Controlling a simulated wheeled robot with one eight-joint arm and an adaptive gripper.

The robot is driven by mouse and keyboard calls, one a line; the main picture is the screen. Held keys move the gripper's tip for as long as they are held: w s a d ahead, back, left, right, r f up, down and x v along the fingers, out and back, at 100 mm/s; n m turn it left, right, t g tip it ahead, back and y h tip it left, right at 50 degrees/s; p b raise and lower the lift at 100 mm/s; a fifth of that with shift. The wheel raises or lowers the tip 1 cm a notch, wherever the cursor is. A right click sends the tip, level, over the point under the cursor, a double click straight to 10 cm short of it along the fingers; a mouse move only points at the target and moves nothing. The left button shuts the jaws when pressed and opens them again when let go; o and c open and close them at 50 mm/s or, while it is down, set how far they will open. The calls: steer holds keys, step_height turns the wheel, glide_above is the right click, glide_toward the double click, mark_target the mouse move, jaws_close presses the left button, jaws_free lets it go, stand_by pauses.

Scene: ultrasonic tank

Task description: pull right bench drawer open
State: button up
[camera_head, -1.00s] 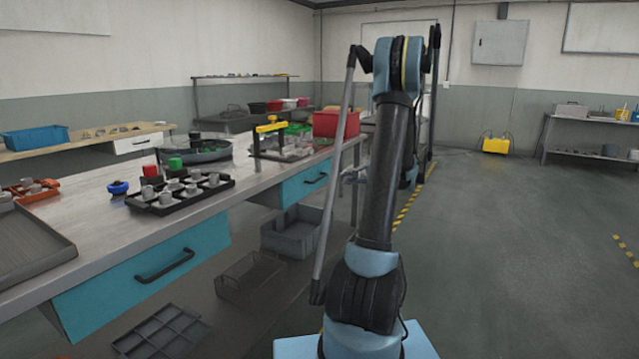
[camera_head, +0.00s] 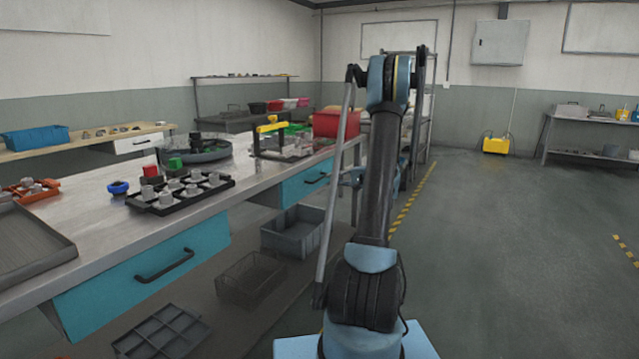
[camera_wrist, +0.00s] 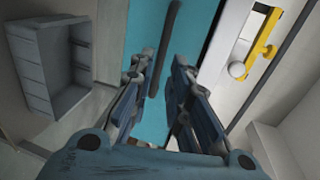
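The right bench drawer (camera_head: 303,184) has a blue front with a dark bar handle (camera_head: 316,178) and looks flush under the bench top. In the wrist view its blue front (camera_wrist: 203,30) fills the middle, with the dark handle (camera_wrist: 168,40) running lengthwise. My gripper (camera_wrist: 160,65) is open, and its two fingers point at the drawer front. The handle appears between the fingertips in the picture; I cannot tell whether they reach around it or touch it. In the head view my gripper is mostly hidden behind my arm.
The nearer blue drawer (camera_head: 140,285) also looks shut. A grey bin (camera_head: 292,232) and a wire basket (camera_head: 250,278) are below the bench. A red bin (camera_head: 336,123) and a yellow-handled fixture (camera_head: 270,127) stand on the bench.

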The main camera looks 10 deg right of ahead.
mark_target(320, 179)
steer(key=x, duration=0.7)
steer(key=shift+w+a+f, duration=0.1)
steer(key=shift+w+a, duration=0.05)
steer(key=shift+a, duration=0.1)
jaws_close()
